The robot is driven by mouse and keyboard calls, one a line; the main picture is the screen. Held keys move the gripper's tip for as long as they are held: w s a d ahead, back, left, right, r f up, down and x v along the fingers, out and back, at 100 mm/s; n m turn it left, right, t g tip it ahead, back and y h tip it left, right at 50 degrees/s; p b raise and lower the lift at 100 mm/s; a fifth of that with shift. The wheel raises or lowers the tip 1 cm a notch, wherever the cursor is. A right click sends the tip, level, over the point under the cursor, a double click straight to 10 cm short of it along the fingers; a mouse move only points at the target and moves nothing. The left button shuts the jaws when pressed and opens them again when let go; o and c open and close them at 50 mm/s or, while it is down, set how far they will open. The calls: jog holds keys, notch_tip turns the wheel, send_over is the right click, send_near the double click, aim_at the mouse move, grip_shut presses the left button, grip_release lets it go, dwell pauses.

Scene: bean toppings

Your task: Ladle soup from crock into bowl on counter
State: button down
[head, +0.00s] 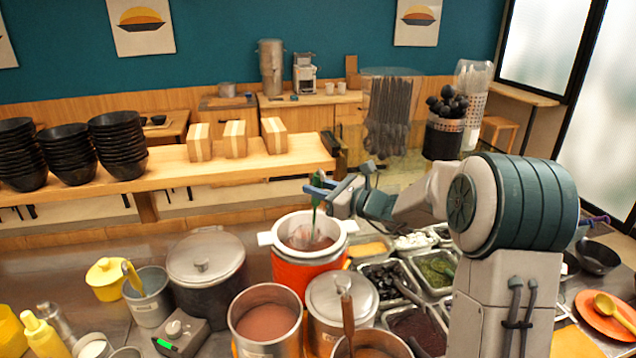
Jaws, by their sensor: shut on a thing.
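A red crock (298,271) with a white rim stands on the work counter, left of my arm, with brownish soup (318,244) inside. My gripper (320,190) is above the crock and shut on the green handle of a ladle (314,215). The ladle hangs down into the crock, and its lower end looks pale and blurred near the soup. Several stacks of black bowls (66,150) stand on the wooden counter at the left. A single dark bowl (597,257) sits at the far right. I cannot tell which bowl the task means.
A lidded dark pot (206,262), an open steel pot of brown liquid (267,322) and a lidded steel pot (340,300) crowd around the crock. Topping trays (435,270) lie to its right. Wooden boxes (235,139) stand on the wooden counter behind, with bare surface around them.

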notch_tip(320, 180, down, 9)
jog(key=b, duration=0.7)
jog(key=shift+s+r, duration=0.1)
dwell(0.8)
